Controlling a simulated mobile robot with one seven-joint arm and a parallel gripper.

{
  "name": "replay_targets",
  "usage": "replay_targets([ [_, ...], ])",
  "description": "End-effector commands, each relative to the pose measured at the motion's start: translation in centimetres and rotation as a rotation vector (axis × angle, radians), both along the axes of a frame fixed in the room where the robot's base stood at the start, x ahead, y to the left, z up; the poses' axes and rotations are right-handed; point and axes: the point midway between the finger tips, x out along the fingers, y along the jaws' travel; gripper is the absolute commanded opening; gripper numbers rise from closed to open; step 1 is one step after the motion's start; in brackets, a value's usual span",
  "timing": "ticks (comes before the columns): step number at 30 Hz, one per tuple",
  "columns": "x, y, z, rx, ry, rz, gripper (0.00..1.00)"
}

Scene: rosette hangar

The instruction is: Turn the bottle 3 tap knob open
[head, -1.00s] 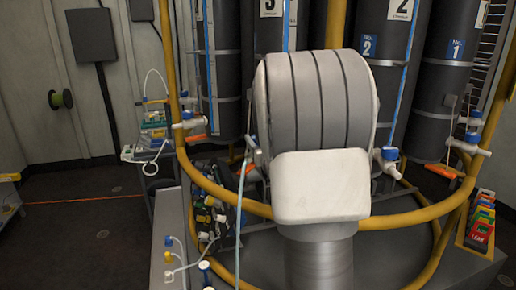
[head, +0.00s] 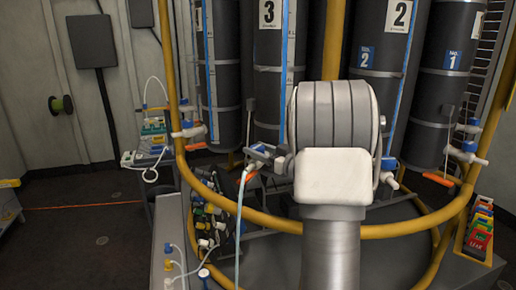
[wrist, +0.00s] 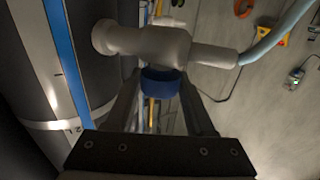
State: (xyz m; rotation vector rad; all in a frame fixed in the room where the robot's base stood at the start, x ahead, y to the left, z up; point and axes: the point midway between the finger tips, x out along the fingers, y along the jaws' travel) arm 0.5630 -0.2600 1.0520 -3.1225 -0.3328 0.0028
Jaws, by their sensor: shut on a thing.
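Bottle 3 (head: 268,50) is a dark cylinder with a white "3" label, behind the yellow ring rail in the head view. Its tap (head: 250,154) is at its lower front, largely hidden by my gripper and arm. In the wrist view the pale tap body (wrist: 150,42) lies across the top, with a light blue hose (wrist: 275,38) on its right end. The blue tap knob (wrist: 160,82) sits between my gripper's fingers (wrist: 160,92). My gripper is shut on the knob. How far the knob is turned cannot be told.
The yellow ring rail (head: 250,214) curves around in front of the bottles. Bottle 2 (head: 385,60) and bottle 1 (head: 447,90) stand to the right. Other taps sit at left (head: 189,132) and right (head: 467,147). A rack of coloured tags (head: 479,230) stands at lower right.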

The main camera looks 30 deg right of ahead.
Motion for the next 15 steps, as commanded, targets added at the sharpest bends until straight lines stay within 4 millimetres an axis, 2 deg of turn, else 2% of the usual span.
replay_targets([
  [12,0.06,-0.01,0.15,-0.002,-0.005,0.006,0.00],
  [13,0.06,-0.01,0.16,-0.002,-0.005,0.006,0.57],
  [15,0.06,-0.01,0.16,-0.002,-0.005,0.006,0.70],
])
